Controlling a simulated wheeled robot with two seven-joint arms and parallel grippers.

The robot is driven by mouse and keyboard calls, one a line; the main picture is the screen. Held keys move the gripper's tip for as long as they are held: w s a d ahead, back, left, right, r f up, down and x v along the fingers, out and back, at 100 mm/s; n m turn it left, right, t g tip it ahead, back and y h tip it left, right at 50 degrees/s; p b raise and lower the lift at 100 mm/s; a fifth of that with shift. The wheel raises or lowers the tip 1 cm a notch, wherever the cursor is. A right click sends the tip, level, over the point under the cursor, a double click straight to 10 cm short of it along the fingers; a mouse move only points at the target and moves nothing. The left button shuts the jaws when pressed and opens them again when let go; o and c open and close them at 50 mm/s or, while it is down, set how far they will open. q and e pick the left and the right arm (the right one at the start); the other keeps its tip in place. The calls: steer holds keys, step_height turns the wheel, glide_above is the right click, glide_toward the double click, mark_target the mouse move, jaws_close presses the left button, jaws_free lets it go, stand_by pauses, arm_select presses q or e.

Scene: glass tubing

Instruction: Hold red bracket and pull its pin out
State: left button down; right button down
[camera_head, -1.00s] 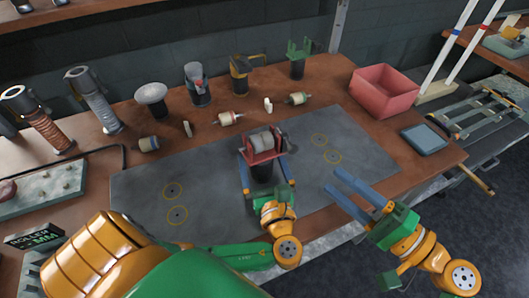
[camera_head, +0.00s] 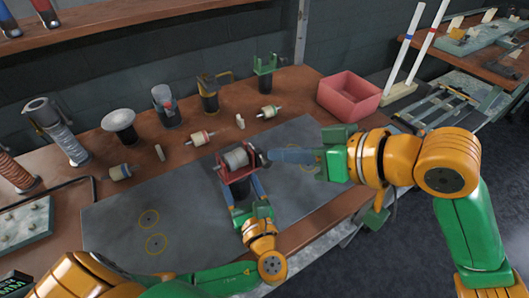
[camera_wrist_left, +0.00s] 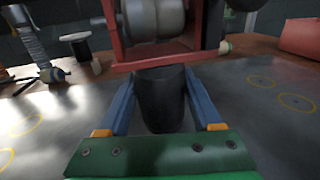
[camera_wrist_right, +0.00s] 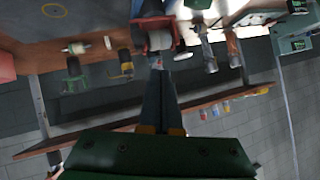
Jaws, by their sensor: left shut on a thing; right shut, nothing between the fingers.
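The red bracket (camera_head: 239,177) stands on a dark stem and holds a grey roller (camera_head: 236,158). My left gripper (camera_head: 240,190) is shut on the dark stem (camera_wrist_left: 158,100), just below the bracket, with one blue finger on each side. My right gripper (camera_head: 270,157) is shut and empty, pointing left at the bracket's right side. A dark knob (camera_head: 262,158), probably the pin's end, shows beside its fingertips; I cannot tell whether they touch. In the right wrist view the bracket (camera_wrist_right: 152,22) is just beyond the shut fingers.
Spools, including one (camera_head: 199,138), and small pale pieces lie along the back of the grey mat (camera_head: 120,230). A green bracket (camera_head: 264,75) and a dark yellow-topped one (camera_head: 209,95) stand behind. A red bin (camera_head: 348,98) is at the back right.

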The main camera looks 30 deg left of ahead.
mark_target(265, 159)
steer(key=r+t, duration=0.1)
steer(key=w+r+n+t+h, duration=0.1)
steer(key=shift+w+r+n+t, duration=0.1)
steer(key=shift+r+n+t, duration=0.2)
steer(key=shift+r, duration=0.1)
steer(key=shift+h, duration=0.3)
steer(key=a+f, duration=0.1)
steer(key=f, duration=0.1)
steer(key=w+a+f, duration=0.1)
steer(key=a+f, duration=0.1)
steer(key=f, duration=0.1)
steer(key=w+a+f, duration=0.1)
steer(key=a+f, duration=0.1)
steer(key=shift+w+a+f, duration=0.15)
steer(key=shift+w+f, duration=0.05)
steer(key=shift+f, duration=0.1)
steer(key=shift+s+d+f, duration=0.2)
steer(key=shift+d+f, duration=0.05)
steer(key=shift+d, duration=0.1)
